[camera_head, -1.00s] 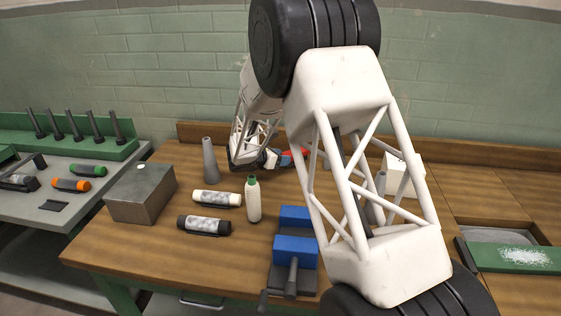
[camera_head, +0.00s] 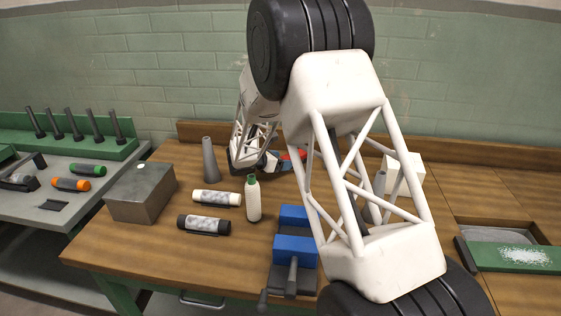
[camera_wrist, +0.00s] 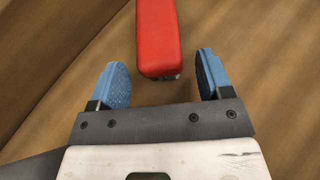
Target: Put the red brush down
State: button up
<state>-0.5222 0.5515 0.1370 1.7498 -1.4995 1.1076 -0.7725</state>
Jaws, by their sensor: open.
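The red brush (camera_wrist: 157,38) lies on the wooden bench in the wrist view, with its near end between and just ahead of my fingertips. My gripper (camera_wrist: 160,78) is open, with a blue-padded finger on each side of the brush line and a gap to both. In the head view, a bit of red from the brush (camera_head: 301,154) shows beside my gripper at the back of the bench. My arm hides most of that area there.
A blue vise (camera_head: 296,250), a white bottle with green cap (camera_head: 253,200), a grey cone (camera_head: 210,160), a metal block (camera_head: 140,195), a white tube (camera_head: 217,198) and a black one (camera_head: 203,225) stand or lie on the bench. A white box (camera_head: 408,175) is at right.

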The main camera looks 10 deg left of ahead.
jog(key=shift+r, duration=0.1)
jog(key=shift+s+a+r, duration=0.1)
jog(key=v, duration=1.1)
jog(key=shift+s+a+r, duration=0.2)
jog(key=shift+a, duration=0.05)
dwell(0.6)
jog(key=s+d+r+m+g+y, duration=0.15)
jog(key=s+d+r+m, duration=0.35)
jog(key=d, duration=0.5)
jog(key=s+d+r+m+g, duration=0.3)
jog(key=s+d+r+m, duration=0.15)
jog(key=s+d, duration=0.4)
jog(key=s+d+r+m+g+y, duration=0.15)
jog(key=s+d+r+m, duration=0.35)
jog(key=d, duration=0.6)
jog(key=s+d+m+y, duration=0.2)
jog(key=s+d+m, duration=0.1)
jog(key=s, duration=0.7)
jog(key=s+d+r+m+y, duration=0.1)
jog(key=s+d+m, duration=0.3)
jog(key=s, duration=0.6)
jog(key=s+d+m+g+y, duration=0.1)
jog(key=s+d+m+y, duration=0.2)
jog(key=s, duration=0.8)
jog(key=m, duration=0.2)
jog(key=shift+d+r+m+y, duration=0.3)
jog(key=shift+m, duration=0.05)
